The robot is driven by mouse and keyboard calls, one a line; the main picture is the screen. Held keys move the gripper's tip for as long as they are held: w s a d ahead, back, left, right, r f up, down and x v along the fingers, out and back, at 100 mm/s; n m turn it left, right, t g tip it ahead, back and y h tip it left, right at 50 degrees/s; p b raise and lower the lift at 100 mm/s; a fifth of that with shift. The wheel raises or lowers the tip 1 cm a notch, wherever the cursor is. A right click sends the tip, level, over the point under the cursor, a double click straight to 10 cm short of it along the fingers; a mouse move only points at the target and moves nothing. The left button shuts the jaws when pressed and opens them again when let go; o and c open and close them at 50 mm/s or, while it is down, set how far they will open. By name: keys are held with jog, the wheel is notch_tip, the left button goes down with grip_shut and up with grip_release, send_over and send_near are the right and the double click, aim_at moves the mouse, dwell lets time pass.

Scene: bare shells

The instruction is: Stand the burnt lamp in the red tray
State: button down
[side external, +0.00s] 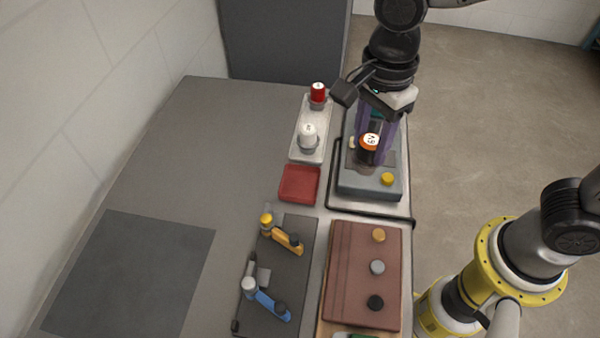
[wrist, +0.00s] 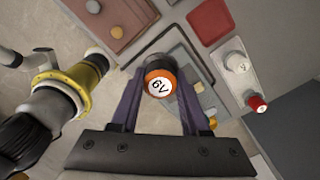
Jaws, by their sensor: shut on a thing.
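The burnt lamp (side external: 368,153) has a dark body, an orange band and a white cap marked 6V. It also shows in the wrist view (wrist: 160,80). My gripper (side external: 372,138), with purple fingers, is shut on it from above. The lamp is upright over the grey box with a yellow button (side external: 370,187); whether its lower end sits in the box or hangs clear, I cannot tell. The red tray (side external: 299,184) lies empty to the left of the box, and shows at the top of the wrist view (wrist: 210,20).
A pale tray (side external: 312,121) behind the red tray holds a red-topped lamp (side external: 318,93) and a white lamp (side external: 308,134). A dark mat (side external: 280,262) with orange and blue tools and a brown panel (side external: 350,275) with knobs lie in front.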

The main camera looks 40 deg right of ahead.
jog(key=w+a+f, duration=0.2)
jog(key=w+f, duration=0.1)
jog(key=w+a+f, duration=0.2)
jog(key=w+f, duration=0.1)
jog(key=w+a+f, duration=0.2)
jog(key=w+f, duration=0.1)
jog(key=w, duration=0.1)
jog(key=shift+w, duration=0.1)
jog(key=shift+w+a+f, duration=0.1)
jog(key=shift+f, duration=1.5)
jog(key=shift+f, duration=0.15)
jog(key=shift+c, duration=2)
grip_release()
notch_tip(320, 180, up, 12)
jog(key=shift+r, duration=0.2)
